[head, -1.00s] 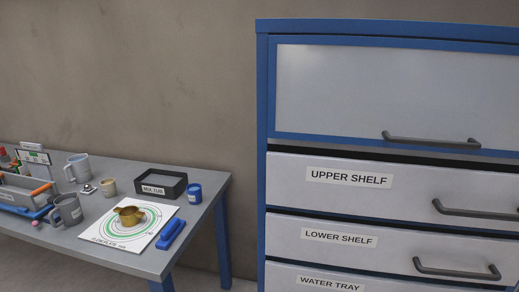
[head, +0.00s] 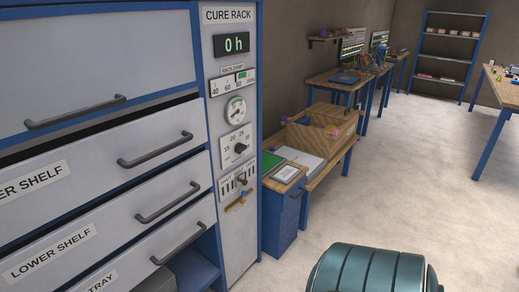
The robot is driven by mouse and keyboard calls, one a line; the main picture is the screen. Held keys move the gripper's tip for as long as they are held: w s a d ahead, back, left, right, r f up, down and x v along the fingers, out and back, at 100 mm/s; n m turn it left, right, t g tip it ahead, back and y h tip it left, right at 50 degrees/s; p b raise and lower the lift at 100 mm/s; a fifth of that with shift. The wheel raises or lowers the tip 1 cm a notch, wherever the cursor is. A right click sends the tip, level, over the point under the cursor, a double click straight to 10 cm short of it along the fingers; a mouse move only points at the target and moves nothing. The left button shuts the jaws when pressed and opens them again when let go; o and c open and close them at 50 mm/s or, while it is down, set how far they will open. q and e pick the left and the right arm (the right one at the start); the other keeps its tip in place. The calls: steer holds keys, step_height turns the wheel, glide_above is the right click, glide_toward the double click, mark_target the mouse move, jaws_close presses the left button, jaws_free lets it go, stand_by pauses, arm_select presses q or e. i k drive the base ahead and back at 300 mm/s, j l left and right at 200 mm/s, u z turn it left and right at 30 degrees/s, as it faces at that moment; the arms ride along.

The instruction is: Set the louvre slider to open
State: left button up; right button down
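The cure rack's narrow control panel (head: 219,80) stands in the middle left of the head view. Low on it is a small plate with dark vertical slots and a dark knob (head: 242,180), which looks like the louvre slider. Its lettering is too small to read, so I cannot tell its setting. A small yellow part (head: 236,204) sits just below it. Neither of my grippers is in view.
Above are a display reading 0h (head: 231,44), a round gauge (head: 235,111) and a dial (head: 240,148). Drawer handles (head: 168,202) stick out at left. A blue cabinet (head: 281,213) stands right of the rack. A teal ribbed object (head: 368,270) is at the bottom. Floor is clear at right.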

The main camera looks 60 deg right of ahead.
mark_target(241, 179)
steer(key=z, duration=1.75)
